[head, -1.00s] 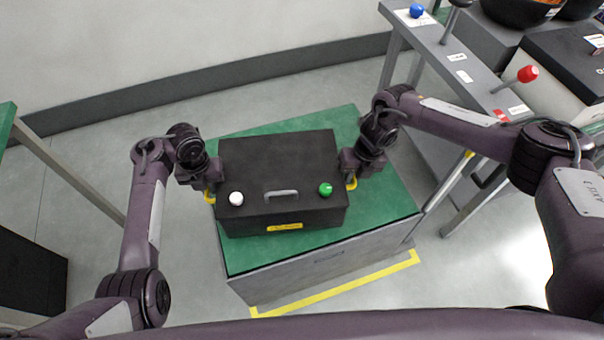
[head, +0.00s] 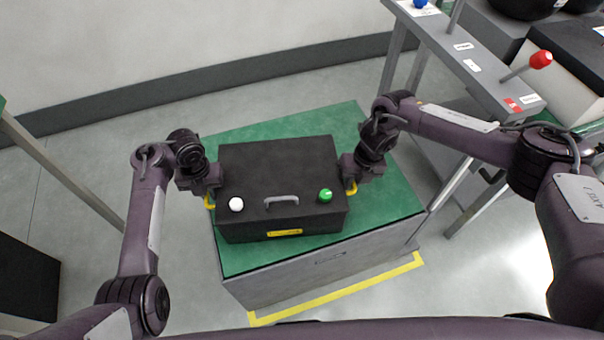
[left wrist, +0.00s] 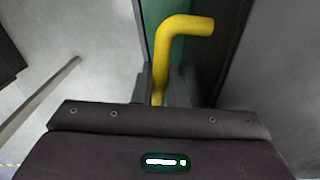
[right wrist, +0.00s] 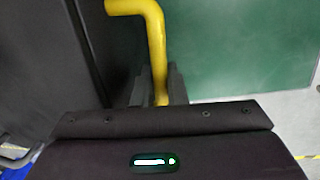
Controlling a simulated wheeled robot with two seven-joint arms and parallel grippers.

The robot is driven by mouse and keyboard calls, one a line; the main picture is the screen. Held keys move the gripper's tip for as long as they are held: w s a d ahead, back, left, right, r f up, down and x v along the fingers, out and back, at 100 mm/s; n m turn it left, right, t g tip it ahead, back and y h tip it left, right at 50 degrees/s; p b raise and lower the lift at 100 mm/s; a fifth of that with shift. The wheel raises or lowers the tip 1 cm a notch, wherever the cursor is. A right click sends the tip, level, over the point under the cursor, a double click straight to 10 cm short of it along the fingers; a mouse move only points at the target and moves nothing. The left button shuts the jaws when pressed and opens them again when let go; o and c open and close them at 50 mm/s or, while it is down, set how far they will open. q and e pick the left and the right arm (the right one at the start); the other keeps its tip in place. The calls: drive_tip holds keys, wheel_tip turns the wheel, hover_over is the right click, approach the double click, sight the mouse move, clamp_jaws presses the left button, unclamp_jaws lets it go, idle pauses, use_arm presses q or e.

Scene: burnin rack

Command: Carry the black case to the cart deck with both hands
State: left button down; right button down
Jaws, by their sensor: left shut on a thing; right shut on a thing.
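The black case (head: 275,170) is over the green top (head: 235,257) of a grey cart, in the middle of the head view. Whether it rests on the top or hangs just above it, I cannot tell. It has a grey top handle, a white knob, a green knob and a yellow front label. My left gripper (head: 209,193) is shut on the yellow side handle (left wrist: 178,32) at the case's left. My right gripper (head: 348,184) is shut on the other yellow side handle (right wrist: 152,35) at its right. The fingertips are partly hidden in the head view.
A grey bench (head: 440,45) with a red-knobbed lever (head: 540,60) and a blue knob stands at the right. Yellow floor tape (head: 340,296) runs along the cart's front. A dark box (head: 25,280) stands at the far left. The floor left of the cart is clear.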

use_arm(q)
drive_tip(key=c, duration=1.5)
unclamp_jaws()
use_arm(e)
drive_tip(key=c, duration=1.5)
unclamp_jaws()
use_arm(q)
drive_tip(key=shift+o, duration=0.2)
use_arm(e)
drive_tip(key=shift+o, duration=0.2)
use_arm(q)
drive_tip(key=shift+r, duration=0.1)
wheel_tip(320, 180, up, 7)
drive_tip(key=shift+d+f, duration=0.1)
drive_tip(key=shift+r, duration=0.45)
use_arm(e)
drive_tip(key=shift+r, duration=0.1)
wheel_tip(320, 180, up, 12)
drive_tip(key=d, duration=0.2)
drive_tip(key=shift+d+f, duration=0.15)
drive_tip(key=shift+f, duration=0.05)
drive_tip(key=shift+f, duration=0.1)
